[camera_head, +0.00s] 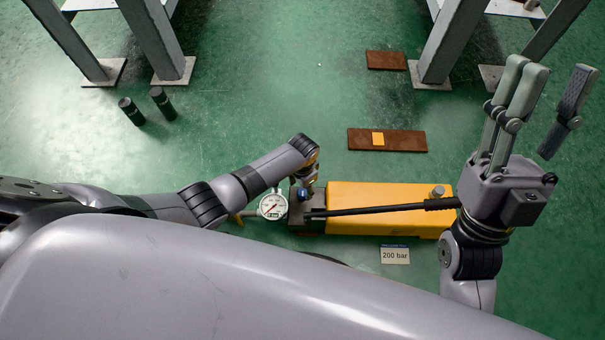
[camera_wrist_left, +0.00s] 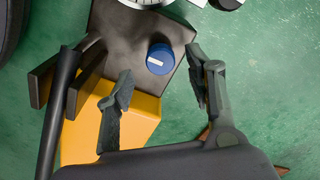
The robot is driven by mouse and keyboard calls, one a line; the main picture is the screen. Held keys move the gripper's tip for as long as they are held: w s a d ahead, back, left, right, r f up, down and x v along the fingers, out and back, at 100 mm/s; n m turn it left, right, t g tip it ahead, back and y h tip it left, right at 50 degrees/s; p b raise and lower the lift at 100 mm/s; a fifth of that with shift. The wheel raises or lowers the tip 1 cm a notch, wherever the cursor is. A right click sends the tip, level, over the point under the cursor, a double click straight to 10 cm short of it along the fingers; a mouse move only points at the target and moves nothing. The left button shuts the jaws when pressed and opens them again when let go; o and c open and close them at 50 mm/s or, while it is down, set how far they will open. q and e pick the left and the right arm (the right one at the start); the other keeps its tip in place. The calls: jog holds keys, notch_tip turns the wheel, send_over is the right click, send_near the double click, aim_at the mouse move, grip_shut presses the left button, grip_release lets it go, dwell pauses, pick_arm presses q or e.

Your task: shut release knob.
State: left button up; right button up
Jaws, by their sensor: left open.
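The release knob is a blue round knob (camera_wrist_left: 160,58) with a short white mark on its top. It stands on the dark metal block (camera_wrist_left: 115,35) at the end of the yellow pump body (camera_head: 375,196). In the head view only a little blue of the knob shows (camera_head: 303,194), below my left gripper (camera_head: 307,183). In the left wrist view my left gripper (camera_wrist_left: 160,76) is open, with one finger on either side of the knob and visible gaps between. My right gripper (camera_head: 553,72) is open and empty, raised at the right beyond the pump's end.
A white-faced gauge (camera_head: 272,206) sits left of the block. A black lever (camera_head: 380,209) runs along the pump. A "200 bar" sign (camera_head: 395,254) lies in front. Brown plates (camera_head: 395,140), dark cylinders (camera_head: 132,111) and grey legs (camera_head: 160,40) stand farther back. Green floor between is clear.

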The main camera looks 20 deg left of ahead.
aim_at(302, 192)
pick_arm(q)
notch_tip(302, 192, up, 8)
dwell(0.5)
jog(key=shift+r, duration=0.1)
